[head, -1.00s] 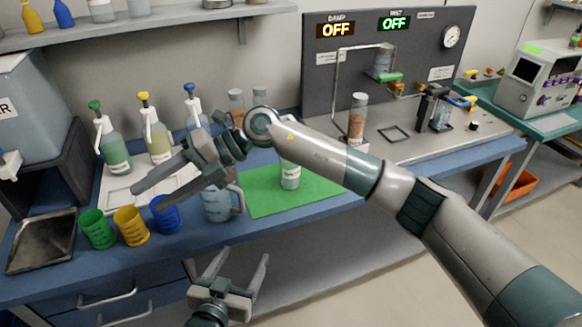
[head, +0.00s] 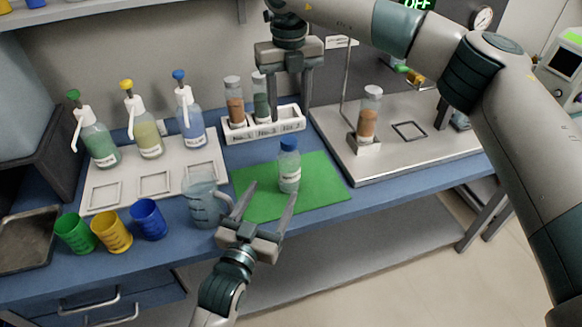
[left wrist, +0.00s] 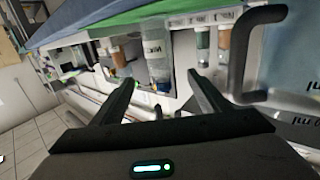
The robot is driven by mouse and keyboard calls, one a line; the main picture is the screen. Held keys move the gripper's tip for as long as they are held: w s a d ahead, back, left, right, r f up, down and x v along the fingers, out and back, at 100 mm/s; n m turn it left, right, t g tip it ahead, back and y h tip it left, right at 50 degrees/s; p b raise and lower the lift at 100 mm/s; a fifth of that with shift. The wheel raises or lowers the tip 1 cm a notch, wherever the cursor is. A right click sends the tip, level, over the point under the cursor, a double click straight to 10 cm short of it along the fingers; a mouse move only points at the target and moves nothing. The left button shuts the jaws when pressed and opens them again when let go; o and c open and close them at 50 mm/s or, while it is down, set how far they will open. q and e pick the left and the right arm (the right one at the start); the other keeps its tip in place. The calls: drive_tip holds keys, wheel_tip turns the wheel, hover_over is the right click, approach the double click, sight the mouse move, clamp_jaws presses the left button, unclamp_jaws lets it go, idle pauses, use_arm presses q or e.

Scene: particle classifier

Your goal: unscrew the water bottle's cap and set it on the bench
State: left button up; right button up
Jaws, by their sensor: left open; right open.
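The water bottle (head: 289,171) stands upright on the green mat (head: 328,184), with its blue cap (head: 289,144) on top. My left gripper (head: 268,197) is open and empty in front of the bottle, its fingers pointing towards it. In the left wrist view the bottle (left wrist: 157,55) shows between and beyond the open fingers (left wrist: 163,90). My right gripper (head: 288,108) is open and points down above and behind the bottle, near the white vial rack. Neither gripper visibly touches the bottle.
A clear measuring jug (head: 203,202) stands left of the bottle, close to my left gripper. Green, yellow and blue cups (head: 148,220) stand farther left. The white rack (head: 262,124) holds capped vials behind. A metal plate (head: 395,165) with a vial lies at the right.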

sight(294, 151)
use_arm(q)
drive_tip(key=shift+s, duration=0.1)
use_arm(e)
drive_tip(key=shift+s+a, duration=0.1)
drive_tip(key=shift+s, duration=0.05)
use_arm(q)
drive_tip(key=x, duration=1.7)
drive_tip(key=shift+w+d+r, duration=0.1)
drive_tip(key=shift+w, duration=0.1)
clamp_jaws()
use_arm(e)
drive_tip(key=shift+m, duration=0.4)
